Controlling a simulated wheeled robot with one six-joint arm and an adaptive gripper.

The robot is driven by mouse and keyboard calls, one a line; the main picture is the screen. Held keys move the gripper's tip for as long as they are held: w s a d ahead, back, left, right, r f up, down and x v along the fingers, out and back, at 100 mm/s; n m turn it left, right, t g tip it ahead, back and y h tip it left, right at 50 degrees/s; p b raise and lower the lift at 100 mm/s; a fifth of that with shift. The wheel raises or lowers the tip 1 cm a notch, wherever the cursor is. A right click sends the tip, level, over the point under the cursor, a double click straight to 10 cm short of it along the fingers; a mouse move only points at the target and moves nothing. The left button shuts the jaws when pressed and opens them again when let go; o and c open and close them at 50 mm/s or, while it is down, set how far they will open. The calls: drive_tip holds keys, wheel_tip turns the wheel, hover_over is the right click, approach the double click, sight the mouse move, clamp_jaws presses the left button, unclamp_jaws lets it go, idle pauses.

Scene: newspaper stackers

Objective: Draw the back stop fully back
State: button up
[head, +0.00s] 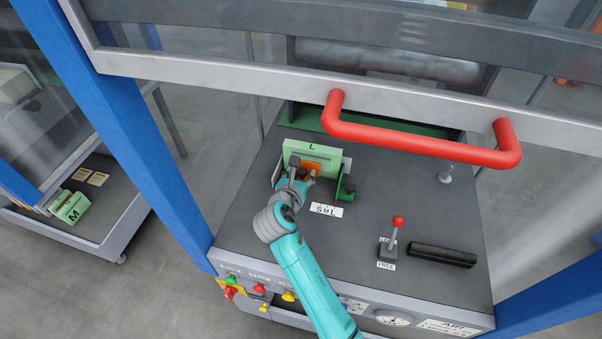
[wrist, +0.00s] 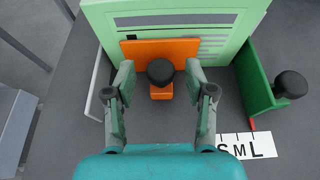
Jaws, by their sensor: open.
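An orange plate with a black knob, which I take for the back stop (wrist: 160,48), stands against a pale green block marked L (wrist: 215,20). In the head view the orange back stop (head: 314,169) is partly hidden by my arm. My gripper (wrist: 160,70) is open, with one finger on each side of the black knob (wrist: 160,71). A gap shows between the knob and each finger.
A green side plate with its own black knob (head: 347,186) stands right of the block, by the SML scale (head: 326,210). A red-topped lever (head: 397,222) has a FREE label in front. A red handle (head: 420,142) on the raised frame crosses above the deck.

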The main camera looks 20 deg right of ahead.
drive_tip(key=shift+w+d+f, duration=0.1)
drive_tip(key=shift+w+d, duration=0.05)
drive_tip(key=shift+w, duration=0.1)
clamp_jaws()
drive_tip(key=s+a, duration=0.2)
drive_tip(key=s, duration=0.1)
drive_tip(key=s+a, duration=0.1)
drive_tip(key=s, duration=0.1)
drive_tip(key=s+a, duration=0.2)
drive_tip(key=s, duration=0.1)
drive_tip(key=shift+s+a+f, duration=0.1)
drive_tip(key=shift+s+a, duration=0.2)
drive_tip(key=shift+a, duration=0.05)
unclamp_jaws()
drive_tip(key=shift+s+a, duration=0.1)
drive_tip(key=shift+s, duration=0.05)
drive_tip(key=v, duration=1.2)
